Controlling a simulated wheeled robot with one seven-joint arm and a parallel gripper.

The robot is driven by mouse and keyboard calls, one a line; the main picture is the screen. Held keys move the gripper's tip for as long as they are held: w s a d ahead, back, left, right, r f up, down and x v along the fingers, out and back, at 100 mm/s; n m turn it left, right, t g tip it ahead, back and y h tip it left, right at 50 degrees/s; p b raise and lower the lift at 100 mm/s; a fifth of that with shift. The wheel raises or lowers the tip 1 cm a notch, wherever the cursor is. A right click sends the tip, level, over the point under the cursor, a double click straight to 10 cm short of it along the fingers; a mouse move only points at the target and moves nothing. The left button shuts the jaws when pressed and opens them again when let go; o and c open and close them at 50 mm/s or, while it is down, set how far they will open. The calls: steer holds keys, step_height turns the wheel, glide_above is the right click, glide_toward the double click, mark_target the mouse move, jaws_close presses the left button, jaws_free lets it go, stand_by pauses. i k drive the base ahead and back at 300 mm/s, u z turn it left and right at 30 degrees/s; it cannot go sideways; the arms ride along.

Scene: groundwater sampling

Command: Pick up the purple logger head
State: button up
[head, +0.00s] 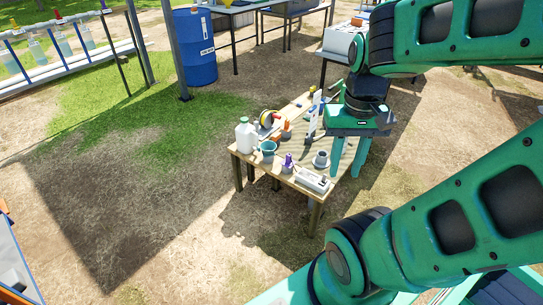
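The purple logger head (288,161) stands upright near the front edge of a small wooden table (247,161). It looks small, with a darker purple top. My gripper (350,170) points down at the right side of the table, to the right of the logger head and apart from it. Its two green fingers are spread, with nothing visible between them. The gripper and arm hide the right part of the table.
Near the logger head are a white jug (244,136), a teal cup (268,151), a grey round piece (321,160) and a pale box (312,180). A blue barrel (195,48) stands farther back. Open ground lies left of the table.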

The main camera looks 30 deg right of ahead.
mark_target(287, 162)
steer(key=z, duration=0.05)
steer(key=i, duration=1.1)
steer(key=z, duration=0.05)
